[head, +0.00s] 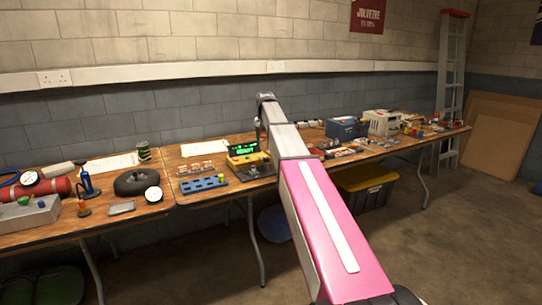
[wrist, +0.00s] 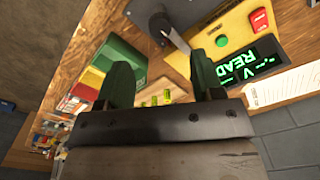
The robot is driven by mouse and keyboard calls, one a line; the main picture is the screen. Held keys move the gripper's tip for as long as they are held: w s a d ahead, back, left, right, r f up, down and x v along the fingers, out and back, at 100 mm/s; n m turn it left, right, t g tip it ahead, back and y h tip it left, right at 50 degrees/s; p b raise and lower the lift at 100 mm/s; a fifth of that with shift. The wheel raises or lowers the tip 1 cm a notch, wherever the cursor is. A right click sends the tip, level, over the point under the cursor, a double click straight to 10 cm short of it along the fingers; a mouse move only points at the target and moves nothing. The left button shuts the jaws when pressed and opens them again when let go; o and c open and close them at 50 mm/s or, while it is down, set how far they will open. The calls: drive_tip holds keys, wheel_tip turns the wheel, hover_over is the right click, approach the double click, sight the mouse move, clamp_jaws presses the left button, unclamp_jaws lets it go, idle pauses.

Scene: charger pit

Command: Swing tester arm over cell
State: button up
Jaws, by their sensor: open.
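The yellow tester (head: 246,155) stands on the workbench with a lit green display. A grey tester arm (wrist: 176,38) runs down from the top edge of the wrist view over the tester's side. My gripper (wrist: 163,85) is open, its dark fingers spread just below the tester arm, with nothing held between them. I cannot make out a cell in the tester. In the head view my arm hides part of the bench beside the tester.
A blue tray (head: 203,184) with a yellow-green item lies left of the tester. A blue box (head: 346,128) and a white box (head: 384,122) stand right. A yellow-lidded bin (head: 364,180) is below the bench.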

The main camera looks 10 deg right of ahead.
sight(266, 158)
drive_tip(key=f, duration=0.6)
drive_tip(key=w+f, duration=0.1)
drive_tip(key=f, duration=0.2)
drive_tip(key=shift+d+f, duration=0.2)
drive_tip(key=shift+f, duration=0.15)
clamp_jaws()
